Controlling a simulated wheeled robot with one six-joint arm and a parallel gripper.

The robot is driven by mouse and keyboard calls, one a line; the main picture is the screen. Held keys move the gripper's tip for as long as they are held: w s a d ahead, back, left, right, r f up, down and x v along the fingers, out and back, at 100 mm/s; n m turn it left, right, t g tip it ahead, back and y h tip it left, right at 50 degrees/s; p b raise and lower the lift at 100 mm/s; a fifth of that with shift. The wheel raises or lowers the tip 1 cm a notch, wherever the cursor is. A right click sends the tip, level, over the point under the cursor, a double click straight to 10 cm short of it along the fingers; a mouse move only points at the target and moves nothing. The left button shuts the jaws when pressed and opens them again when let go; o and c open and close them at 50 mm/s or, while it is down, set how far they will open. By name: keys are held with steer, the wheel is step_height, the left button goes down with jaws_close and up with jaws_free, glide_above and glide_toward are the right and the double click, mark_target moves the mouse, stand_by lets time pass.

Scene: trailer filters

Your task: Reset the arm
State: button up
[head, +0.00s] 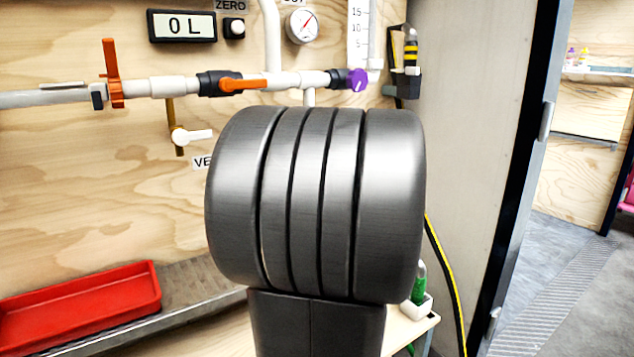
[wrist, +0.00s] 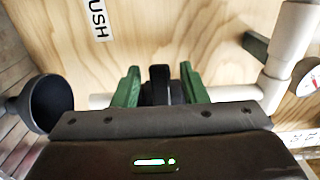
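My gripper (wrist: 159,72) shows in the wrist view as two green fingers standing apart. A black fitting (wrist: 160,84) on the white pipe shows between them, with gaps on both sides near the fingertips, so the gripper looks open. I cannot tell how far the fitting is from the fingers. In the head view my own large grey arm link fills the middle and hides the gripper and part of the wall.
The plywood wall carries pipework with orange valve handles (head: 243,85), a purple knob (head: 357,80), a gauge (head: 302,25) and a "0 L" display (head: 182,26). A red tray (head: 80,305) lies lower left. A black funnel (wrist: 46,103) is beside the gripper. A doorway opens right.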

steer(key=p+v, duration=0.2)
steer(key=v, duration=1.2)
steer(key=x, duration=0.9)
steer(key=b+x, duration=0.1)
steer(key=x, duration=0.4)
steer(key=shift+w+r, duration=0.1)
steer(key=shift+r, duration=0.2)
steer(key=shift+r+m+p, duration=0.3)
steer(key=shift+m+p, duration=0.4)
steer(key=shift+p, duration=0.25)
steer(key=shift+m+p, duration=0.4)
steer(key=shift+p, duration=0.2)
steer(key=shift+f, duration=0.15)
